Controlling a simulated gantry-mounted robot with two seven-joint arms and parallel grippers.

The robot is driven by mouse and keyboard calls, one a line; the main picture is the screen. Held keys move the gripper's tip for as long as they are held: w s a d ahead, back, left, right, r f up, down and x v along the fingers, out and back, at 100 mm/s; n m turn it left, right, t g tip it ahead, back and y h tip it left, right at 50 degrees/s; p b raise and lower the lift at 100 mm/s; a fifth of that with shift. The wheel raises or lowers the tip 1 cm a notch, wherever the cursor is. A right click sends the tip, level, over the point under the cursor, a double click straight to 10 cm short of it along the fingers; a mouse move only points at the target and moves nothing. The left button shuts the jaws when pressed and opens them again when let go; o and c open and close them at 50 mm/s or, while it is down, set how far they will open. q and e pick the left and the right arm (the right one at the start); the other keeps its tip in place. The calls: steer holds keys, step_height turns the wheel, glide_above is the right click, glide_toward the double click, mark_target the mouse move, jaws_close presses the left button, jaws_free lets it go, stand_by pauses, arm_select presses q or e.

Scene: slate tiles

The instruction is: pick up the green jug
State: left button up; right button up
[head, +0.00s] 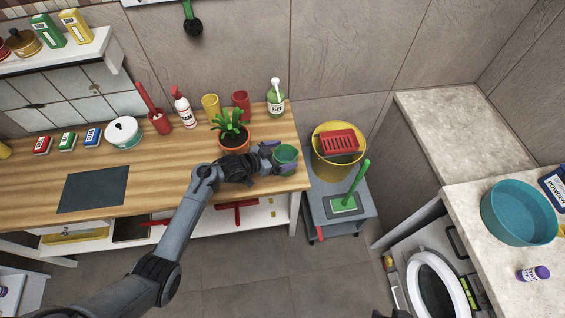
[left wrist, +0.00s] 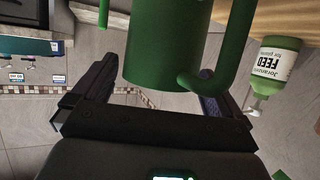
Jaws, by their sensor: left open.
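The green jug (head: 286,153) stands on the wooden counter near its right end, partly hidden by my left gripper. My left gripper (head: 279,157) is open, with its fingers on either side of the jug. In the left wrist view the jug's green body (left wrist: 165,45) lies between the two spread fingers of the gripper (left wrist: 152,85). The jug's handle curves down on the right, close to the right finger. I cannot tell whether either finger touches the jug.
A potted plant (head: 234,131) stands just left of the jug. The green feed bottle (head: 276,103) is behind it, with a red cup (head: 241,104) and a yellow cup (head: 211,106). The counter (head: 160,165) ends just right of the jug. A trolley with a yellow bucket (head: 325,168) stands beyond.

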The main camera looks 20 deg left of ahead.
arm_select(q)
steer(key=shift+w+d+f, duration=0.1)
steer(key=shift+w, duration=0.15)
steer(key=c, duration=1.6)
